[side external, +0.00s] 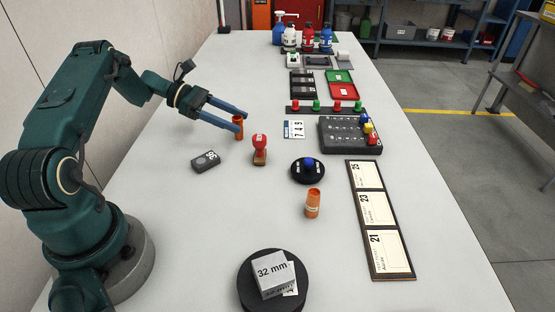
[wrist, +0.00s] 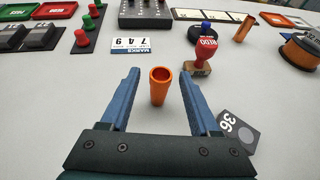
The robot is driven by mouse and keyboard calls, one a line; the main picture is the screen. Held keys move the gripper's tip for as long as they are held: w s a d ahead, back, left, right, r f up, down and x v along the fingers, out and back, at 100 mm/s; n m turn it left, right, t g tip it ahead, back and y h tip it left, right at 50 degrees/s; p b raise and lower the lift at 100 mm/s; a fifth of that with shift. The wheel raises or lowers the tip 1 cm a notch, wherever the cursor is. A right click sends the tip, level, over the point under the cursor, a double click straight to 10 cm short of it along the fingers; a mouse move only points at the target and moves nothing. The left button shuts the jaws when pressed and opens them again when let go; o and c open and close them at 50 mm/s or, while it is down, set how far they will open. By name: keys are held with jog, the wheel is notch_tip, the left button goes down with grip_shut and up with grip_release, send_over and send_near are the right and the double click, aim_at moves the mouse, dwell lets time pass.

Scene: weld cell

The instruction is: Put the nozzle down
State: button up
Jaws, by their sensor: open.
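The nozzle (wrist: 158,88), an orange-copper open tube, stands upright and seems to rest on the table. In the side view the nozzle (side external: 238,132) is left of the red-knobbed stamp, partly covered by a finger. My gripper (wrist: 160,76) is open, with a blue finger on each side of the nozzle and visible gaps in the wrist view. It also shows in the side view (side external: 241,122), low over the table.
Close by are the red stamp (side external: 260,150), a dark grey tag marked 36 (side external: 206,161) and a 749 number card (side external: 294,130). A black disc with a blue knob (side external: 308,171) and a dark button panel (side external: 350,134) lie to the right. The table's left front is clear.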

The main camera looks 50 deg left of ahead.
jog(key=v, duration=0.7)
jog(key=shift+s+a+r, duration=0.1)
jog(key=shift+s+a, duration=0.1)
jog(key=shift+a, duration=0.1)
jog(key=s+d+r+m+g+y, duration=0.1)
jog(key=d+r+m+g+y, duration=0.15)
jog(key=d+r+m, duration=0.45)
jog(key=s+d+r+m+g+y, duration=0.1)
jog(key=d+r+m+g+y, duration=0.2)
jog(key=d, duration=0.6)
jog(key=s+d+m+t+y, duration=0.3)
jog(key=s+d+m+y, duration=0.2)
jog(key=s+m, duration=0.9)
jog(key=shift+d+m, duration=0.6)
jog(key=shift+d, duration=0.55)
jog(key=shift+s, duration=0.1)
